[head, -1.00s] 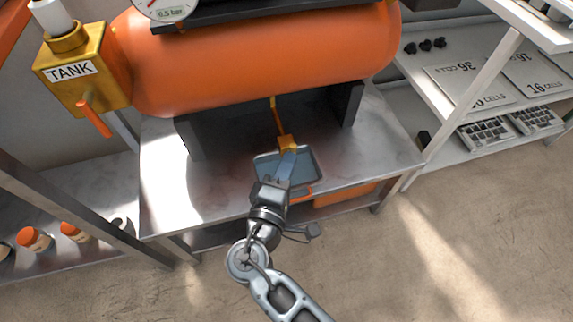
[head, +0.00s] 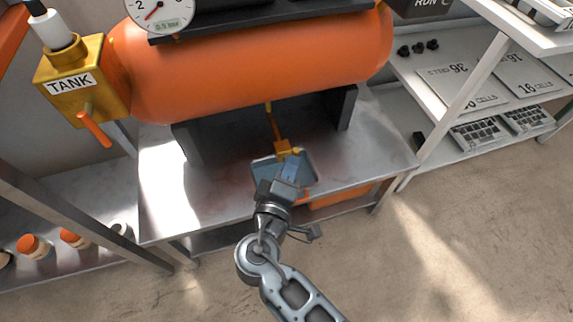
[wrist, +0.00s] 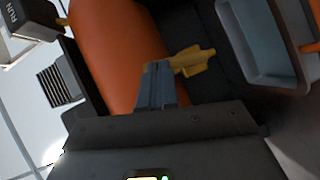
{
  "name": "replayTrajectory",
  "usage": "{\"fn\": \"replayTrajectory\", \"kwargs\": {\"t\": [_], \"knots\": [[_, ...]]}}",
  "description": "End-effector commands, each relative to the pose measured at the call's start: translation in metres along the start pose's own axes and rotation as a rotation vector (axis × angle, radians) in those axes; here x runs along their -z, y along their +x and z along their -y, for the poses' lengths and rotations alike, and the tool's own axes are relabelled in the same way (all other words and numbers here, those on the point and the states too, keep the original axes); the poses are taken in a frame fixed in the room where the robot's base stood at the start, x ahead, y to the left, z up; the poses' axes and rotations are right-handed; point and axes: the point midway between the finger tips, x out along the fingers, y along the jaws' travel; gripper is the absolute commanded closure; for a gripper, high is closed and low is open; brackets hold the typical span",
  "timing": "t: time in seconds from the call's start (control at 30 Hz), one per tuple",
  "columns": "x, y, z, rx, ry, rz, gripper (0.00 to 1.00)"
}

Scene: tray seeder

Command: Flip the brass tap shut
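The brass tap (head: 283,147) is at the end of a thin brass pipe under the orange tank (head: 250,60). It also shows in the wrist view (wrist: 193,62), beside the fingertips. My gripper (head: 291,162) is in front of the tap, over the blue-grey tray (head: 310,168). In the wrist view, the fingers of my gripper (wrist: 157,70) look pressed together with nothing between them. Their tips are touching or very close to the tap; I cannot tell which. My gripper partly hides the tray and the tap's near side.
A brass block labelled TANK (head: 85,82) with an orange lever (head: 95,130) is at the left. A pressure gauge (head: 160,12) is on top. The tank's dark supports (head: 340,108) stand on the metal bench (head: 375,150). Shelves with trays (head: 480,135) are at the right.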

Motion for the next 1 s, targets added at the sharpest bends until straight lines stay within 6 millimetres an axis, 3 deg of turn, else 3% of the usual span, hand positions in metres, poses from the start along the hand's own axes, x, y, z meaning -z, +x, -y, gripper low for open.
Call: {"fn": "replayTrajectory", "kwargs": {"t": [0.37,1.0], "knots": [[-0.015,0.010,-0.010,0.197,0.299,0.003,1.00],[-0.039,0.026,-0.003,0.531,0.800,0.004,1.00]]}}
